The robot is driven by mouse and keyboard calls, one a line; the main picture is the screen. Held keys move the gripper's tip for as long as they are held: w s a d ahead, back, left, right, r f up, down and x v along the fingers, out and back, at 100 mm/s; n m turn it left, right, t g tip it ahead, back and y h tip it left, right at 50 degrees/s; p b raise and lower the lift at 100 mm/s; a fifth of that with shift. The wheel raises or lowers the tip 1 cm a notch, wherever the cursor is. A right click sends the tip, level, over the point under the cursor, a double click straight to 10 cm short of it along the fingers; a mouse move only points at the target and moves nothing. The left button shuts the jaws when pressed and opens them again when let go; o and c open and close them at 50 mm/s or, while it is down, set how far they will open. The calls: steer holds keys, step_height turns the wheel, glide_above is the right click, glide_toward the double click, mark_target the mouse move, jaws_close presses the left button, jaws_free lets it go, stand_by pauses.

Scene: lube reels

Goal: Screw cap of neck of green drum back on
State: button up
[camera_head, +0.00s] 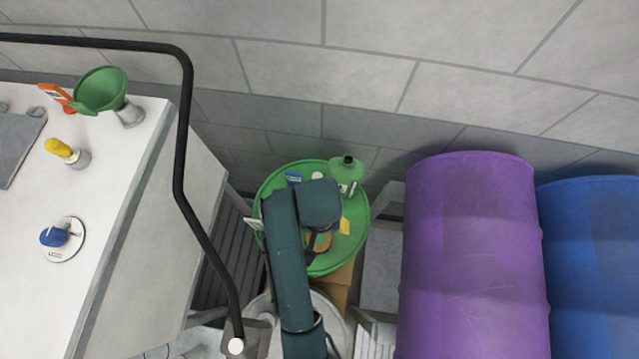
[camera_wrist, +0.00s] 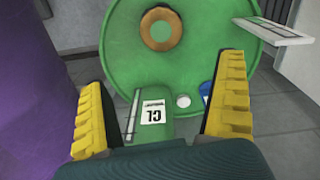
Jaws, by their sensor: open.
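The green drum (camera_head: 283,178) stands upright below my arm, and its top fills the middle of the wrist view (camera_wrist: 215,30). A brown ring (camera_wrist: 161,28) lies on the top, and a small white round piece (camera_wrist: 184,101) sits near the rim. I cannot tell whether that piece is the cap or the neck. A green jug (camera_head: 347,170) with a dark mouth stands at the drum's back edge. In the wrist view, its labelled body (camera_wrist: 153,112) appears between the fingers. My gripper (camera_wrist: 163,72) is open and empty above it. My arm hides part of the drum top.
A purple drum (camera_head: 472,250) and a blue drum (camera_head: 592,265) stand to the right. A white bench (camera_head: 110,190) with a green funnel (camera_head: 100,90) is at left. A black bar (camera_head: 180,140) crosses between.

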mark_target(319, 238)
step_height(319, 238, down, 17)
steer(key=shift+a+f+b, duration=0.1)
steer(key=shift+b, duration=0.8)
steer(key=c, duration=1.1)
steer(key=m, duration=0.1)
steer(key=m+p, duration=0.1)
steer(key=shift+r+m+p, duration=0.3)
steer(key=shift+m, duration=0.1)
steer(key=m, duration=0.2)
steer(key=shift+f+m, duration=0.25)
steer(key=shift+m, duration=0.05)
steer(key=shift+r+m+p, duration=0.2)
steer(key=shift+m+p, duration=0.45)
steer(key=shift+m, duration=0.35)
steer(key=m, duration=0.3)
steer(key=shift+f, duration=0.2)
steer(key=shift+p, duration=0.3)
